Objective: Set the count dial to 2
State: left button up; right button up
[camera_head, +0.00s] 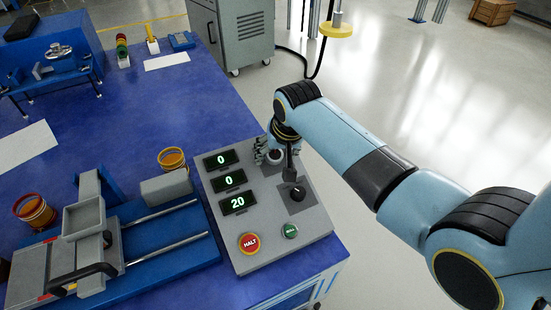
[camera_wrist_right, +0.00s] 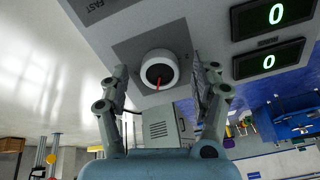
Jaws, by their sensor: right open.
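The grey control panel (camera_head: 225,190) stands at the table's right edge with three green displays reading 0, 0 and 20 from far to near. A round white dial (camera_wrist_right: 170,56) with a dark centre and a red pointer sits on a dark square plate; its label cannot be read. It also shows partly in the head view (camera_head: 274,158). My right gripper (camera_wrist_right: 160,78) is open, one finger on each side of this dial, with gaps visible. A black knob (camera_head: 297,193) sits nearer on the panel. My left gripper is not in view.
The red HALT button (camera_head: 250,243) and a green button (camera_head: 290,231) are on the panel's near part. A blue fixture with rails (camera_head: 165,247) stands left of the panel, with an orange-rimmed cup (camera_head: 172,159) behind it. Open floor lies to the right.

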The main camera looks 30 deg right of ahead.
jog(key=shift+w+f, duration=0.2)
jog(key=shift+f, duration=0.3)
jog(key=shift+c, duration=0.2)
jog(key=c, duration=1.1)
jog(key=shift+c, duration=0.2)
